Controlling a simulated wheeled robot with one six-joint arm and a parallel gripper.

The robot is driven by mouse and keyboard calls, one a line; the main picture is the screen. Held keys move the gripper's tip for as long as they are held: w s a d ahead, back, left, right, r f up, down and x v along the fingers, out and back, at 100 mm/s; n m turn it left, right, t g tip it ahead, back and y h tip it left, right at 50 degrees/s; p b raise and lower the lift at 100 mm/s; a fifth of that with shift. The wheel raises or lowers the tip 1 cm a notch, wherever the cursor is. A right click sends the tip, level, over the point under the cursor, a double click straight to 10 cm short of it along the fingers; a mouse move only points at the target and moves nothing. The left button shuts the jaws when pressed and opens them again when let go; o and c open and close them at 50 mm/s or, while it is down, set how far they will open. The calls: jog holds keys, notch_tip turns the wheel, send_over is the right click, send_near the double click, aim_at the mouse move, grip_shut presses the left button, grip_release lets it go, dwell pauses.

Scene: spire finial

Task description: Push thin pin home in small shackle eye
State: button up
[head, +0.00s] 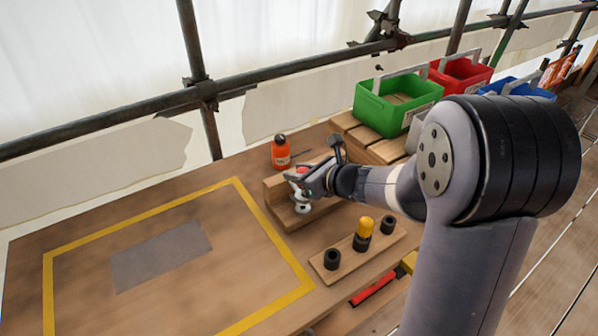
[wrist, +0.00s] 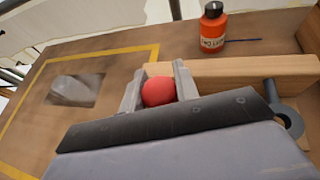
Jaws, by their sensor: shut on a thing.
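My gripper (head: 303,180) is over the wooden block at the far side of the bench. Its two grey fingers show in the wrist view (wrist: 158,88), shut on a red ball-shaped knob (wrist: 160,91). The knob also shows as a bit of red in the head view (head: 302,170). A pale metal piece (head: 302,206) stands below the fingers. A grey ring with a short upright stem (wrist: 287,121), which may be the shackle eye, is at the right of the wrist view, apart from the fingers. I cannot make out the thin pin; any shaft under the knob is hidden.
A wooden block (head: 283,212) lies beside the gripper, with an orange bottle (head: 281,153) behind. A wooden rack (head: 348,262) holds dark cylinders and a yellow-topped piece. Green (head: 398,103) and red (head: 462,75) bins stand back right. The yellow-outlined area (head: 215,270) has free room around a grey patch.

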aim_at(299, 192)
jog(key=shift+f+b, duration=2.05)
jog(key=shift+f, duration=0.1)
jog(key=o, duration=1.1)
jog(key=shift+c, duration=0.2)
jog(key=shift+r, duration=0.1)
jog(key=p+v, duration=0.1)
jog(key=v, duration=0.9)
jog(key=shift+s+d, duration=0.25)
jog(key=shift+s, duration=0.05)
jog(key=shift+r, duration=0.1)
jog(key=b+x, duration=0.1)
jog(key=x, duration=0.9)
jog(key=shift+w+a, duration=0.2)
jog(key=shift+w+a+p, duration=0.15)
jog(key=shift+w+p, duration=0.05)
jog(key=shift+p, duration=0.1)
jog(key=shift+s+r, duration=0.1)
jog(key=shift+r, duration=0.25)
